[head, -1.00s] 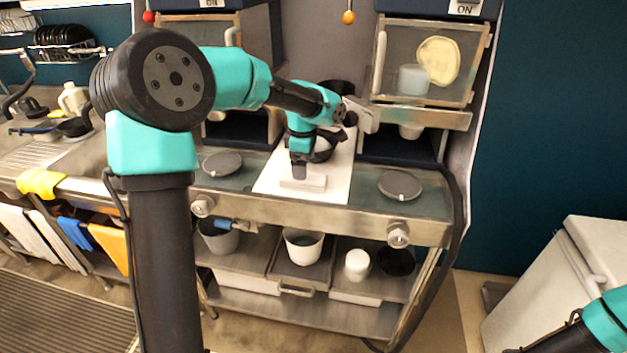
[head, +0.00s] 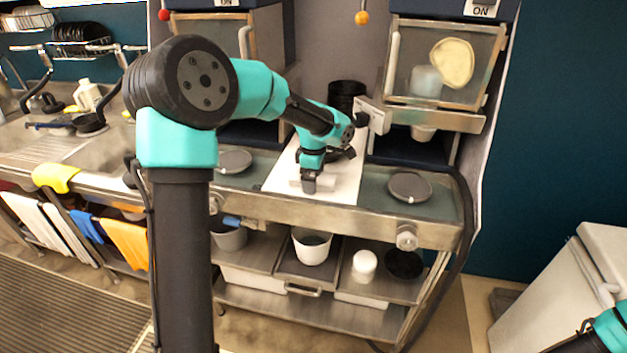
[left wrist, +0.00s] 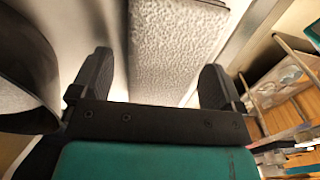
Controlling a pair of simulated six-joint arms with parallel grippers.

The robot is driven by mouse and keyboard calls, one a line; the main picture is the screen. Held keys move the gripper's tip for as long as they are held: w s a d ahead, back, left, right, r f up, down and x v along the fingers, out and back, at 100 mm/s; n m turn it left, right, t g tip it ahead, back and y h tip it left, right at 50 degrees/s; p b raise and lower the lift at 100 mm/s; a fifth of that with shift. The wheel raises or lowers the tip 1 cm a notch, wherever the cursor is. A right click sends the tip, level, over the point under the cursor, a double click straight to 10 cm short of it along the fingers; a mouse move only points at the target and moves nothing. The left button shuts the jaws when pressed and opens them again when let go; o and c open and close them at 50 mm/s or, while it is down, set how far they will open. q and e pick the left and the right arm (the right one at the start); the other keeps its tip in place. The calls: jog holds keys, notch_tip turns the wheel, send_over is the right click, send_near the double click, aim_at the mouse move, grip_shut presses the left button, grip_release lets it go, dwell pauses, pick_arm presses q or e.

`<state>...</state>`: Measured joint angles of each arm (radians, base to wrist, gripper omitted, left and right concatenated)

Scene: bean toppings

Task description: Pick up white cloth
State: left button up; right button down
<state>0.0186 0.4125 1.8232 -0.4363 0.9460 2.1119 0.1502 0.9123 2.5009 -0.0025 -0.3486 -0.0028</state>
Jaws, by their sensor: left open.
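The white cloth (head: 296,183) is a small folded, pale strip near the front of the white board (head: 345,185) on the steel counter. My left gripper (head: 310,184) points down at it and hides part of it. In the left wrist view the cloth (left wrist: 175,45) is a long textured white band between the two dark fingers. The left gripper (left wrist: 157,75) is open there, with gaps on both sides of the cloth. My right arm shows only at the lower right edge of the head view, and its gripper cannot be seen.
Round grey discs lie on the counter left (head: 234,160) and right (head: 410,187) of the board. A black container (head: 347,95) stands behind. A dark-rimmed round vessel (left wrist: 25,70) is close to the left finger in the wrist view. Glass-fronted cabinets flank the board.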

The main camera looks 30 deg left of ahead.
pick_arm(q)
jog(key=c, duration=1)
jog(key=shift+r, duration=0.15)
jog(key=shift+d+r, duration=0.1)
jog(key=shift+r, duration=1.6)
jog(key=s+d+r, duration=0.1)
jog(key=s+d, duration=0.7)
jog(key=s, duration=0.5)
jog(key=shift+s+d+r, duration=0.15)
jog(key=shift+s, duration=0.15)
